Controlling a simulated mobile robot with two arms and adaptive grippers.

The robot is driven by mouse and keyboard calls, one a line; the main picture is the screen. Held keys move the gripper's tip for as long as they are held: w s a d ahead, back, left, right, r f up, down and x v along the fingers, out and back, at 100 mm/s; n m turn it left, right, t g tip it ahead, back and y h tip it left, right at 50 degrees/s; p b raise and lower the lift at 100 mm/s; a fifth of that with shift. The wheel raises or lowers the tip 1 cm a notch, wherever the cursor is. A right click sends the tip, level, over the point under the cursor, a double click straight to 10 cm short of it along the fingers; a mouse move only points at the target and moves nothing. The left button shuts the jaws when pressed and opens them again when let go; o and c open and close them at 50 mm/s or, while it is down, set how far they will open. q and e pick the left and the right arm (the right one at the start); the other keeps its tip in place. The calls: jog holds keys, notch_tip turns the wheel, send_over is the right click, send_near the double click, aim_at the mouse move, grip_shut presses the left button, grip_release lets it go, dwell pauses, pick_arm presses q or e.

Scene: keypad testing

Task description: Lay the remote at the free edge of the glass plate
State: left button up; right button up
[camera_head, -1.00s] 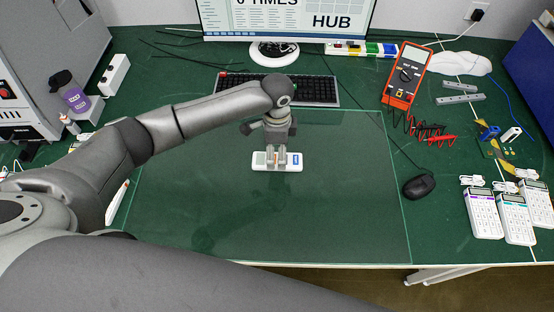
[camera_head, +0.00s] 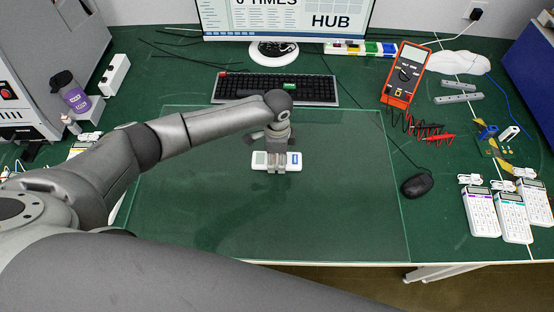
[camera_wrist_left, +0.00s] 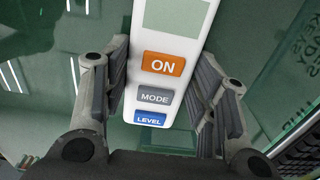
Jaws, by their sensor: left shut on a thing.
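The remote (camera_head: 259,161) is white, with a grey-green screen, and lies crosswise over the upper middle of the glass plate (camera_head: 330,220). In the left wrist view the remote (camera_wrist_left: 187,22) shows an orange ON button, a grey MODE button and a blue LEVEL button. My left gripper (camera_head: 276,166) is shut on the remote, with one finger on each of its long sides. It also shows in the left wrist view (camera_wrist_left: 162,65). I cannot tell whether the remote touches the glass. My right gripper is not in view.
A black keyboard (camera_head: 318,91) and a monitor (camera_head: 275,20) stand behind the plate. A red multimeter (camera_head: 405,75), a black mouse (camera_head: 417,185) and several white keypads (camera_head: 481,212) lie to the right. The plate's front and right areas are clear.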

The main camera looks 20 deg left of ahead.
aim_at(277, 158)
pick_arm(q)
jog(key=shift+c, duration=0.4)
jog(key=shift+r, duration=0.15)
jog(key=shift+r, duration=0.2)
notch_tip(277, 158, up, 2)
jog(key=shift+w+r+b, duration=0.1)
jog(key=shift+r+b, duration=0.05)
jog(key=shift+b, duration=0.4)
jog(key=s+d+r+b, duration=0.2)
jog(key=s+d+r, duration=0.8)
jog(key=d, duration=0.1)
jog(key=s+a+r+n, duration=0.2)
jog(key=a+r+n, duration=0.2)
jog(key=a+n, duration=0.3)
jog(key=s+a+r+n, duration=0.2)
jog(key=a+r+n, duration=0.2)
jog(key=a+n, duration=0.3)
jog(key=shift+a+r+n, duration=0.15)
jog(key=shift+a+n, duration=0.2)
jog(key=shift+n, duration=0.05)
